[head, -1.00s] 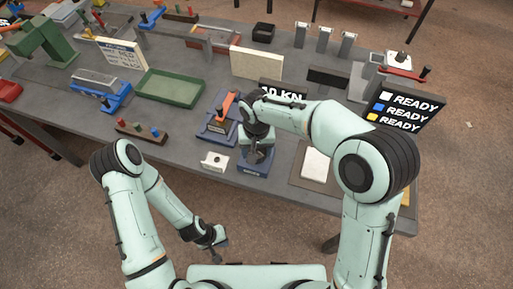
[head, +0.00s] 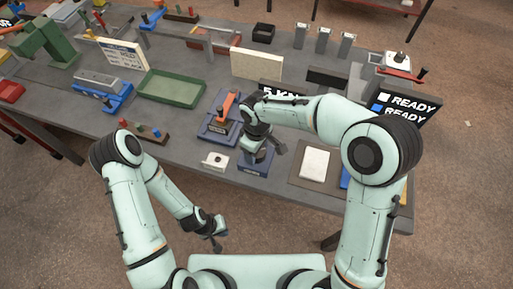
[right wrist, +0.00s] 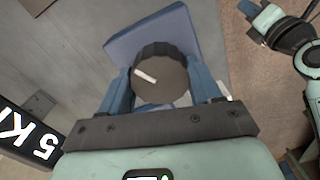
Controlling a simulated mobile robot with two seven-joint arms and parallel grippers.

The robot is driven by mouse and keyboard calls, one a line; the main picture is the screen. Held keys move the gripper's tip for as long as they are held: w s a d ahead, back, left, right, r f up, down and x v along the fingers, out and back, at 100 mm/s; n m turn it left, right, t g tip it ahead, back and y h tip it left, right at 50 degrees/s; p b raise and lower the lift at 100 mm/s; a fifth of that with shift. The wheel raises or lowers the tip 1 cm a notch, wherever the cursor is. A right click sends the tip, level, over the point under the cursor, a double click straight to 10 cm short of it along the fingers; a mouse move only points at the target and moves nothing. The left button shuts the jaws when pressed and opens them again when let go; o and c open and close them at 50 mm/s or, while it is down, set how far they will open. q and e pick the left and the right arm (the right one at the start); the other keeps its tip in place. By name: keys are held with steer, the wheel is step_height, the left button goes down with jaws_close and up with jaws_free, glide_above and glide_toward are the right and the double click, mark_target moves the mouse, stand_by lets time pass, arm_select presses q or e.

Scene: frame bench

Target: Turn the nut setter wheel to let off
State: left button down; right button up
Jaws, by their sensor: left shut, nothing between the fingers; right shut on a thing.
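The nut setter wheel (right wrist: 172,66) is a dark, ridged round knob with a white mark on top. It stands on a blue base, whose plate (right wrist: 122,48) shows in the right wrist view and whose front (head: 252,169) shows in the head view. My right gripper (right wrist: 162,90) is shut on the wheel, with a blue finger on each side. In the head view my right gripper (head: 256,152) is over the base and largely hides the wheel. A dark display (head: 279,92) reads 5 KN, partly covered by my right arm. My left gripper (head: 217,247) is shut and empty, off the bench's front edge.
A blue fixture with an orange lever (head: 229,104) stands just left of the wheel. A pale block with a hole (head: 215,161) lies in front of it. A green tray (head: 172,88) is further left. A READY board (head: 405,105) stands at right, partly hidden by my arm.

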steer(key=n, duration=0.6)
steer(key=shift+r, duration=0.1)
steer(key=n, duration=0.5)
steer(key=shift+n, duration=0.4)
steer(key=o, duration=1)
step_height(320, 180, up, 13)
steer(key=shift+r, duration=0.15)
stand_by(0.4)
